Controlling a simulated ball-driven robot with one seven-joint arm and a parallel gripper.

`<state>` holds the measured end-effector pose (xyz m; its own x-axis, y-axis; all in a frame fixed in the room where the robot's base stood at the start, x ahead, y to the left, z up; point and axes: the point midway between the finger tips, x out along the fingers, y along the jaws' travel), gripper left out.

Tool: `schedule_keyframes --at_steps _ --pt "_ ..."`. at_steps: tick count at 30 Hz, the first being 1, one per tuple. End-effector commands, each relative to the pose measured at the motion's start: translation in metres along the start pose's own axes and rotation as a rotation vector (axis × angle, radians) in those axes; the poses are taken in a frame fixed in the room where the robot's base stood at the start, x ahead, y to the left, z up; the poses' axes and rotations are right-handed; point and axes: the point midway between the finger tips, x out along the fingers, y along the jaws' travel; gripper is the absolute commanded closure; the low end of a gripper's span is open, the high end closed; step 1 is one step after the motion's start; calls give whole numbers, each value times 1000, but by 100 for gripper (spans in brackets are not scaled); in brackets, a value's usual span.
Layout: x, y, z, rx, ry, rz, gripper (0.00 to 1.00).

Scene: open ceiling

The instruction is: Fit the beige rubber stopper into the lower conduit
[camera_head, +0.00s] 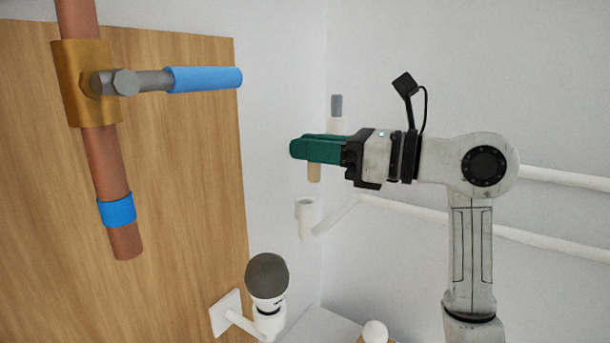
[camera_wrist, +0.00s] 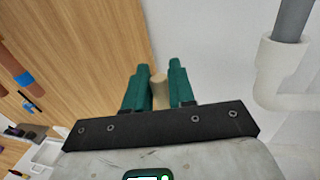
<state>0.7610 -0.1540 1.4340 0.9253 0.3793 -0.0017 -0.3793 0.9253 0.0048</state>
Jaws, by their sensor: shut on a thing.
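My gripper (camera_head: 302,148) has green fingers and is shut on the beige rubber stopper (camera_head: 314,172), whose lower part hangs below the fingers. In the wrist view the stopper (camera_wrist: 159,93) shows between the two fingers (camera_wrist: 158,70). The lower conduit (camera_head: 306,218) is a white elbow pipe with its open mouth facing up. In the head view the stopper is above this mouth, slightly to its right, with a visible gap between them. The distance in depth is hard to tell.
A white pipe with a grey plug (camera_head: 337,106) stands behind my gripper; a similar grey-topped white pipe (camera_wrist: 285,70) is at the right of the wrist view. A copper pipe with a blue-handled valve (camera_head: 205,78) is at left. A dark-topped white fitting (camera_head: 267,275) is below.

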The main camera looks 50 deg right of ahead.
Motion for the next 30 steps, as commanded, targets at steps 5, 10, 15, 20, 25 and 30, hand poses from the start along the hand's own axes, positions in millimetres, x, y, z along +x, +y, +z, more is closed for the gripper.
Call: schedule_keyframes --at_steps 5,10,15,20,25,30 --pt "12 -8 -17 2 0 -1 100" --pt "20 -12 -28 3 0 1 100" --pt "21 -13 -47 4 0 0 100" --pt "20 -13 -58 0 -1 -1 100" --pt "20 -13 -59 -2 -1 -1 100" --pt "20 -13 -62 -2 -1 -1 100"
